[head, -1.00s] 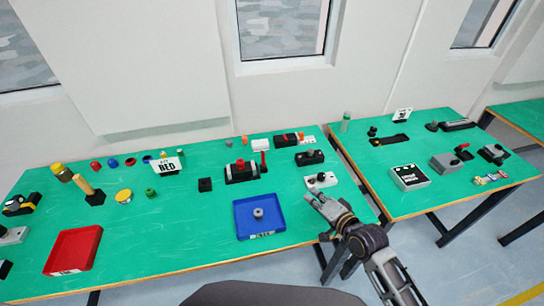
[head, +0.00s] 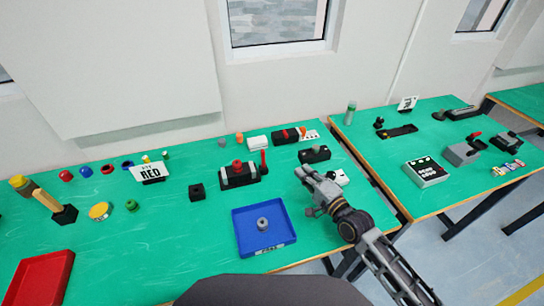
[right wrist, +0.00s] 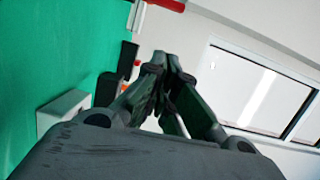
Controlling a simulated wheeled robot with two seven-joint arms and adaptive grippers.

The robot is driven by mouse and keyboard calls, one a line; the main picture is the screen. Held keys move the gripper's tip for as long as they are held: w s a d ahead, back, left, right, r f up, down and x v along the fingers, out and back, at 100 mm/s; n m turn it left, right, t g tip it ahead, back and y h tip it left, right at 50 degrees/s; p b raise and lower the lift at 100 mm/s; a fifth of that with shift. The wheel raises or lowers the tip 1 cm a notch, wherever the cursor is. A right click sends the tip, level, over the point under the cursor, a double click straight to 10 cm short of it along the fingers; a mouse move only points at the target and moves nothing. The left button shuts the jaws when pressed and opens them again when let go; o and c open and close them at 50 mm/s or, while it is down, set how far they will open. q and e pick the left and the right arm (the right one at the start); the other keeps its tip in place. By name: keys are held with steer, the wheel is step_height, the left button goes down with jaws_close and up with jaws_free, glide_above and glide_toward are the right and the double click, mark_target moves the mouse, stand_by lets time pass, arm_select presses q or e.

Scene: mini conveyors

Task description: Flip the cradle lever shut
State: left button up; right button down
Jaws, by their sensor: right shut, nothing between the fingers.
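The cradle (head: 239,178) is a black and grey block on the green table, with a red round part (head: 237,166) in it. A red lever (head: 264,161) stands upright at its right end. My right gripper (head: 303,173) is shut and empty, to the right of the lever and apart from it. In the right wrist view its fingertips (right wrist: 167,62) are together. A red bar (right wrist: 166,4) at the top edge there may be the lever; I cannot tell. My left gripper is not in view.
A black block (head: 314,155) is just behind my right gripper, and a white block (head: 340,177) is partly hidden by it. A blue tray (head: 246,243) holding a grey part is in front of the cradle. A small black block (head: 196,192) is to its left.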

steer(key=shift+w+a+f, duration=0.1)
steer(key=shift+w+f, duration=0.1)
steer(key=shift+w, duration=0.2)
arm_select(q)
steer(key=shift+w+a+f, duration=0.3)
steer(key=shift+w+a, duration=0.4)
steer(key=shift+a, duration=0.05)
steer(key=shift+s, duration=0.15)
